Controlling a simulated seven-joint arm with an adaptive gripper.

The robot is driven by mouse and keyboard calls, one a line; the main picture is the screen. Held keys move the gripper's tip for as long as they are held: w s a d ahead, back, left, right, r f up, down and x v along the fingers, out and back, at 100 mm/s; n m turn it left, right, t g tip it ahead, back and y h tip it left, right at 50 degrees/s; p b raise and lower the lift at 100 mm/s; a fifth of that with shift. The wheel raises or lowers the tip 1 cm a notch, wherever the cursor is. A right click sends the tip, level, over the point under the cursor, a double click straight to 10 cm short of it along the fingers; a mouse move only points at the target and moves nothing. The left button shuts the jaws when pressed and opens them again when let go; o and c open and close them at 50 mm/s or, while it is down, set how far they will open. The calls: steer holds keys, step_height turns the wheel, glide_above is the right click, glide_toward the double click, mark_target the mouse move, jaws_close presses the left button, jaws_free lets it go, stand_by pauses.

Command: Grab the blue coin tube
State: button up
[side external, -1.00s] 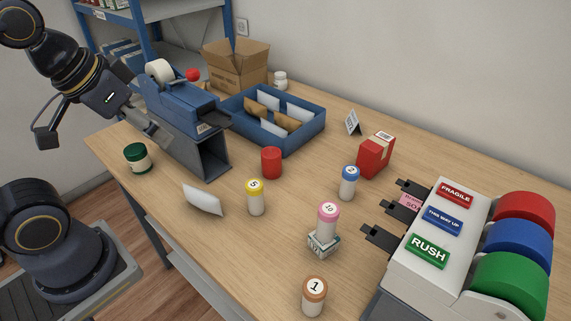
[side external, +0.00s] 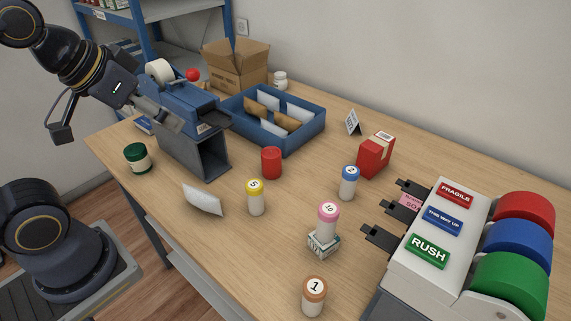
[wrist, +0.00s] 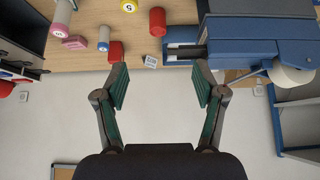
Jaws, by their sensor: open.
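The blue coin tube (side external: 348,183) is a white cylinder with a blue cap marked 2. It stands upright on the table, left of the red box. In the wrist view the tube (wrist: 104,37) is at the upper left, beyond the left finger. My gripper (wrist: 160,84) is open with nothing between its fingers. It is well away from the tube. In the side external view it is at the upper left, near the blue tape dispenser, and its fingertips are hard to make out there.
A red cylinder (side external: 271,163), red box (side external: 376,155), blue tray (side external: 318,128), tape dispenser (side external: 194,150) and label machine (side external: 408,277) surround open tabletop.

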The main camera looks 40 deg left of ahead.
steer(key=w+r+t, duration=0.4)
steer(key=w+r, duration=0.2)
steer(key=w, duration=0.2)
steer(key=m+t+h, duration=0.3)
steer(key=t+h, duration=0.1)
steer(key=t, duration=0.1)
glide_above(344, 176)
steer(key=s+a, duration=0.1)
steer(key=a, duration=0.5)
step_height(344, 176, down, 14)
steer(key=s+d+f+g, duration=0.1)
steer(key=f, duration=0.3)
steer(key=s+d+f+g, duration=0.1)
steer(key=f, duration=0.3)
steer(key=s+d+f+g, duration=0.1)
steer(key=d+f, duration=0.1)
steer(key=f, duration=0.2)
steer(key=shift+s+d+f+m, duration=0.1)
steer(key=shift+f+m, duration=0.15)
steer(key=shift+m, duration=0.15)
steer(key=shift+h, duration=0.3)
steer(key=x, duration=0.6)
steer(key=shift+d+f, duration=0.15)
steer(key=shift+d, duration=0.05)
steer(key=shift+w+d+f, duration=0.1)
steer(key=shift+w+f, duration=0.05)
steer(key=shift+w, duration=0.35)
